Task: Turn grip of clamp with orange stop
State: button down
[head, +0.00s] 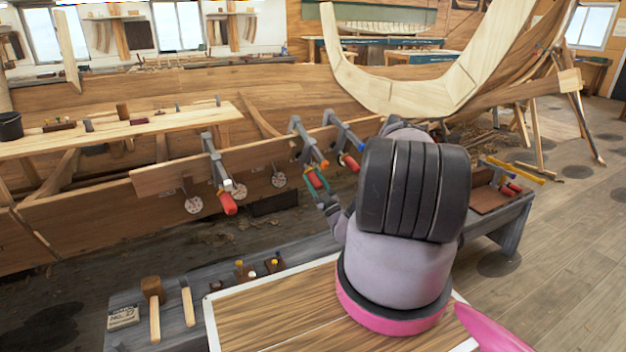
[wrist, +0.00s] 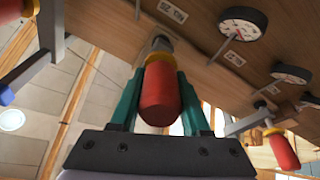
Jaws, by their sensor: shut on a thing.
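Three bar clamps with red grips hang on the plank's upper edge in the head view. The middle clamp (head: 297,133) has an orange stop (head: 324,163) at its bar end. My gripper (head: 316,182) is at this clamp's red grip. In the wrist view my gripper (wrist: 160,105) has its green fingers on either side of the red grip (wrist: 160,95), shut on it. The grip's far end meets a grey metal spindle. The orange stop does not show clearly in the wrist view.
The left clamp (head: 214,160) has a white stop; the right clamp (head: 343,130) has a blue one and stands close by. Round dials (head: 278,180) hang along the plank (head: 160,180). A bench with a mallet (head: 152,290) stands in front.

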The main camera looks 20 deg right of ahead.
jog(key=shift+s+f+m, duration=0.1)
jog(key=shift+f+m, duration=0.05)
jog(key=shift+m, duration=0.45)
jog(key=shift+c, duration=1.9)
grip_release()
jog(key=v, duration=1)
jog(key=shift+s+f, duration=0.2)
jog(key=shift+s, duration=0.05)
